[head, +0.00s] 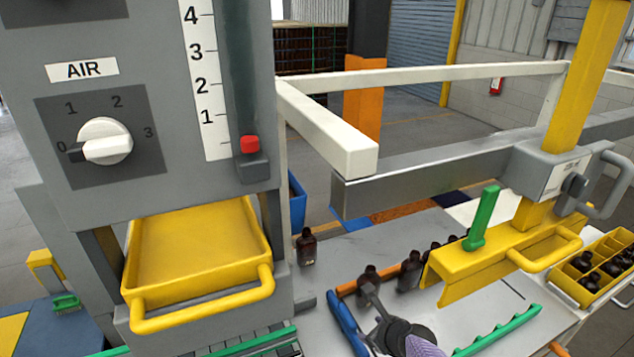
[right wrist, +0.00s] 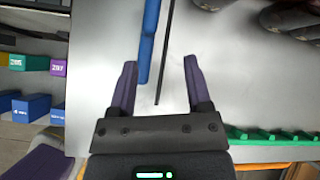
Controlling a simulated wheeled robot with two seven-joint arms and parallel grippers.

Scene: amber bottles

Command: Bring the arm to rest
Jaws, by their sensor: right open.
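My right gripper (head: 371,295) is low in the middle of the head view, over the grey worktop (head: 350,247). In the right wrist view my right gripper (right wrist: 158,85) has its two dark purple fingers spread wide with nothing held. A blue rail (right wrist: 148,40) and a thin dark line show between and beyond the fingers, with the worktop below; I cannot tell the height gap. Several dark amber bottles stand past the gripper, among them one bottle (head: 410,270) near the yellow bracket. Another bottle (head: 307,247) stands apart to the left. My left gripper is not in view.
A grey AIR panel (head: 150,190) with a yellow tray (head: 200,245) stands at left. A yellow bracket (head: 470,268) with a green lever (head: 483,220) hangs at right. A green toothed rail (head: 505,330) lies right of the gripper. A yellow crate (head: 562,280) holds dark bottles.

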